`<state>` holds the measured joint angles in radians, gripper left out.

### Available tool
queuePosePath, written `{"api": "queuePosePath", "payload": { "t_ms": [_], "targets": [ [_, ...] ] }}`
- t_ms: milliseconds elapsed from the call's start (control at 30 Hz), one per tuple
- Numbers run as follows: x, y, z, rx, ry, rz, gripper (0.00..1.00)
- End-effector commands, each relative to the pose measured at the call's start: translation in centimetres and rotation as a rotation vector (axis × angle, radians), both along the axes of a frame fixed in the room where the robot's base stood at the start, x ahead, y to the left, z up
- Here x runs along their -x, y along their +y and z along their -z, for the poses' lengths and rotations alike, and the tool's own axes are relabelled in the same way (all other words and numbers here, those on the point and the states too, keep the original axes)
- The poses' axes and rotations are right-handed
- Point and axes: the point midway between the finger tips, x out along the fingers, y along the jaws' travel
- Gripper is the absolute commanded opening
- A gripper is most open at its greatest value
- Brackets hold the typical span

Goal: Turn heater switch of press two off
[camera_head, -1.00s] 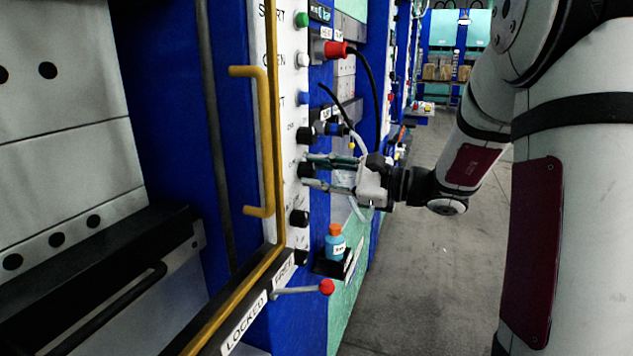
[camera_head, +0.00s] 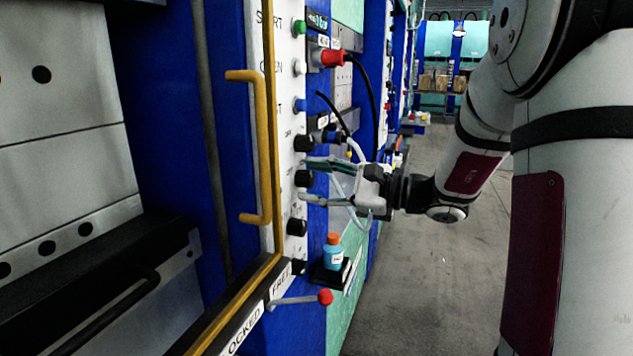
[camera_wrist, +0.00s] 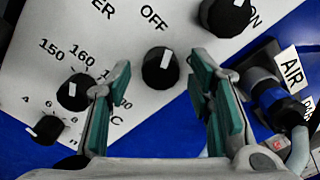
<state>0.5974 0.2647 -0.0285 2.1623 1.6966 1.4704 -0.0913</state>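The heater switch is a black round knob (camera_wrist: 158,69) with a white mark, on the white press panel. "OFF" is printed above it in the wrist view, and part of a word ending in "ER" is to the upper left. The white mark points up and slightly right. My gripper (camera_wrist: 165,85) is open, with one green-padded finger on each side of this knob. In the head view the knob (camera_head: 304,179) sits between the spread fingertips (camera_head: 305,180). I cannot tell whether either finger touches it.
Another knob (camera_wrist: 226,16) beside "ON" is at the upper right. A temperature dial (camera_wrist: 75,92) lies to the left. An air connector (camera_wrist: 270,95) and hose are right of the fingers. A blue bottle (camera_head: 333,252) and red-tipped lever (camera_head: 325,297) are below my gripper.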

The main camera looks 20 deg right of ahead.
Motion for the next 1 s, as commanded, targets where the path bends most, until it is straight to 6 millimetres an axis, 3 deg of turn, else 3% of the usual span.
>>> {"api": "queuePosePath", "payload": {
  "t_ms": [267,700,1000],
  "targets": [
    [0.8,-0.9,-0.1,-0.002,-0.002,0.002,0.47],
    [6.6,-6.8,0.0,-0.001,-0.001,0.004,0.47],
    [8.5,-8.4,0.0,0.000,0.000,0.000,0.47]
  ]
}}
